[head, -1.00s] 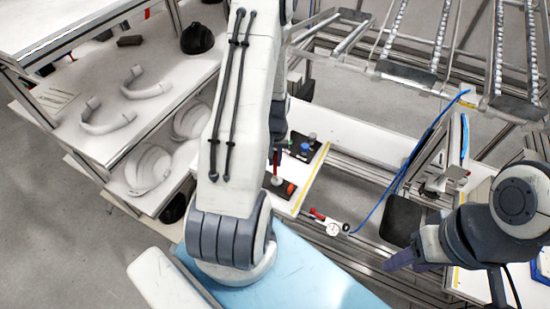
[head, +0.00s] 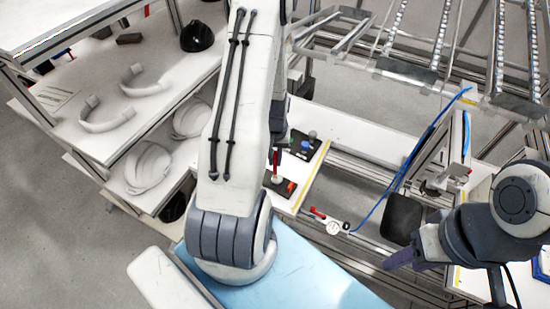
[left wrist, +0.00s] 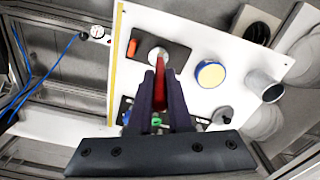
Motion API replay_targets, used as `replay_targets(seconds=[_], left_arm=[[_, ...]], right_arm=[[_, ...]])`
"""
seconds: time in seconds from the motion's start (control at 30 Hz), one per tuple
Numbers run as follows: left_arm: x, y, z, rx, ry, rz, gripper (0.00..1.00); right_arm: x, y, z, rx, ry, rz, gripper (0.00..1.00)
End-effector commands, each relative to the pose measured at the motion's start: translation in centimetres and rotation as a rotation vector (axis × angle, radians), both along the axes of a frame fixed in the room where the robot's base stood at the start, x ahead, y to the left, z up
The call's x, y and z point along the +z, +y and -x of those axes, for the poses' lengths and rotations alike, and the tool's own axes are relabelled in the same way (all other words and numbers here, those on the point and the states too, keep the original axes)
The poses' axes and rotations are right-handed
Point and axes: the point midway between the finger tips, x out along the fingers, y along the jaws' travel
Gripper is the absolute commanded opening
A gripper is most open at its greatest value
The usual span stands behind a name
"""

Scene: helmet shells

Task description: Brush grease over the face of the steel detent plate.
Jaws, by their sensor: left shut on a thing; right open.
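My left gripper (left wrist: 160,85) is shut on a red-handled brush (left wrist: 160,75), seen in the left wrist view. The brush points at a pale round metal disc (left wrist: 156,52) on a black mat, which looks like the steel detent plate. Whether the bristles touch it cannot be told; the fingers and handle cover part of it. In the head view the red brush (head: 276,160) stands nearly upright above the pale disc (head: 277,179), and my arm hides most of the left gripper. My right gripper (head: 404,262) is open and empty at the right, far from the plate.
An orange block (left wrist: 132,47) lies beside the disc. A blue-rimmed yellow-topped tub (left wrist: 210,73) and a grey cup (left wrist: 264,86) stand nearby. A dial gauge (head: 333,227) lies to the right.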

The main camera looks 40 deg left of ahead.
Motion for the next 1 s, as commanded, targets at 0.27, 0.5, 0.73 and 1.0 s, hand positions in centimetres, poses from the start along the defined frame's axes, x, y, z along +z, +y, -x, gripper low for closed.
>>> replay_targets(seconds=[0.27, 0.5, 0.73, 1.0], left_arm=[[-0.7, 0.0, 0.0, 0.000, 0.000, 0.000, 0.00], [-1.1, 0.0, 0.0, 0.000, 0.000, 0.000, 0.00], [-1.6, 0.0, 0.0, 0.000, 0.000, 0.000, 0.00], [-2.1, 0.0, 0.0, 0.000, 0.000, 0.000, 0.00]], right_arm=[[-0.5, 0.0, 0.0, 0.000, 0.000, 0.000, 0.50], [-0.9, 0.0, 0.0, 0.000, 0.000, 0.000, 0.50], [-1.3, 0.0, 0.0, 0.000, 0.000, 0.000, 0.50], [-1.7, 0.0, 0.0, 0.000, 0.000, 0.000, 0.50]])
